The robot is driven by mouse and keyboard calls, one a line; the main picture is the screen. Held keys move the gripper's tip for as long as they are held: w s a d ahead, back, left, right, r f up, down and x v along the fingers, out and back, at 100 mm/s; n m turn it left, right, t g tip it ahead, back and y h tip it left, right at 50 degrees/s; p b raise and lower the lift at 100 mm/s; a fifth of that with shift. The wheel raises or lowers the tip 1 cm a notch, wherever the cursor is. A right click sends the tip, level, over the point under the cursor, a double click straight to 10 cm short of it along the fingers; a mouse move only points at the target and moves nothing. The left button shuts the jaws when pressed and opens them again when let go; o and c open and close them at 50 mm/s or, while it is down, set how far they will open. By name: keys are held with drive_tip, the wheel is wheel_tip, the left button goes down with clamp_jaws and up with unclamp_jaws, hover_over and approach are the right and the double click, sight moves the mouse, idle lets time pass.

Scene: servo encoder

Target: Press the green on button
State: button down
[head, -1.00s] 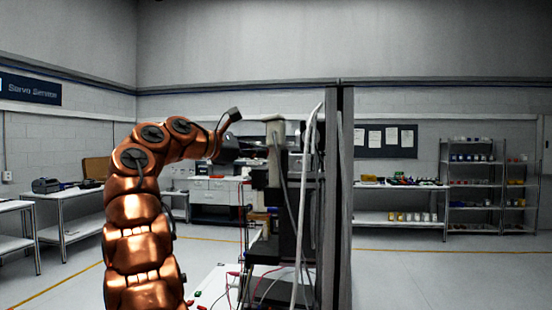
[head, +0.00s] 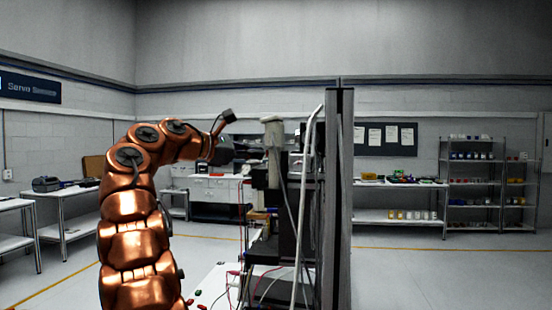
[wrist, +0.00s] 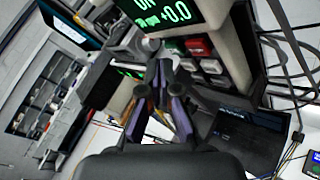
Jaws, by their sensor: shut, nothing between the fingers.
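Below the display is a keypad with red (wrist: 198,46), white and grey keys. A small green button (wrist: 172,46) appears beside the red key, close to the fingertips and partly hidden by them. My gripper (wrist: 156,54) is shut and empty, its fingers pointing at the keypad's left end. I cannot tell whether the fingertips touch it. In the head view my gripper (head: 228,150) is a dark shape left of the equipment rack; the button's face is hidden there.
A dark upright post (head: 339,200) and hanging cables stand right of my arm. A white bench top (head: 215,285) with coloured leads lies below. A dark monitor (wrist: 72,22) shows at the wrist view's upper left. Open floor lies to the right.

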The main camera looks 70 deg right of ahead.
drive_tip(key=shift+w+a+p, duration=0.15)
drive_tip(key=shift+w+p, duration=0.85)
drive_tip(key=shift+w, duration=0.45)
drive_tip(key=shift+w+a+p, duration=0.15)
drive_tip(key=shift+w+p, duration=0.8)
drive_tip(key=shift+w, duration=0.5)
